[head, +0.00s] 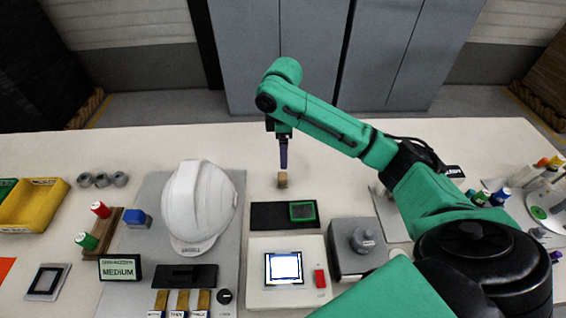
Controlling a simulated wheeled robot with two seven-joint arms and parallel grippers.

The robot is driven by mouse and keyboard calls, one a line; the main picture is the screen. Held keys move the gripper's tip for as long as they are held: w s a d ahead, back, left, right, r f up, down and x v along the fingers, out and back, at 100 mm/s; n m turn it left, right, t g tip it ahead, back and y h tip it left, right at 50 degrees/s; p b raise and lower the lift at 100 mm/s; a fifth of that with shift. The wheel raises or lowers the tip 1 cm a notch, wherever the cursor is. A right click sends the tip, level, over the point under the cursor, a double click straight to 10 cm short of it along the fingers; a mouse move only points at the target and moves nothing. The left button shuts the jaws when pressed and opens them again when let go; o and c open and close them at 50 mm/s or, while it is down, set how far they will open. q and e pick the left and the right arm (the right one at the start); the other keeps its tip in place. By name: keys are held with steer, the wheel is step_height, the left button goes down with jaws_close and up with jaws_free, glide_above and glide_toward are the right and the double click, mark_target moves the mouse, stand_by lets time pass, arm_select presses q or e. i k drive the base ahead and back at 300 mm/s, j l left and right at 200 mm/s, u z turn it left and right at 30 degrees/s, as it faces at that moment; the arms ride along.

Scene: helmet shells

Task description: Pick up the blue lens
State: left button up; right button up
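Two small blue objects show, and I cannot tell from this view if either is the blue lens. One is a blue-topped piece (500,195) among small coloured items at the right of the table, beyond my arm. The other is a blue block (139,217) left of the white helmet. My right gripper (283,160) points down above the middle of the table, far from both. A dark blue narrow shape shows at its end. I cannot tell if it is the fingers or a held thing. My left gripper is not in view.
A tan cube (283,180) stands below the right gripper. A white helmet (198,205) stands on a grey mat. A black tray (268,216) holds a green-framed piece (302,211). A yellow bin (35,203) is at the left. The table's far middle is clear.

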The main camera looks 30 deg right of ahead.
mark_target(282, 267)
steer(key=k, duration=2)
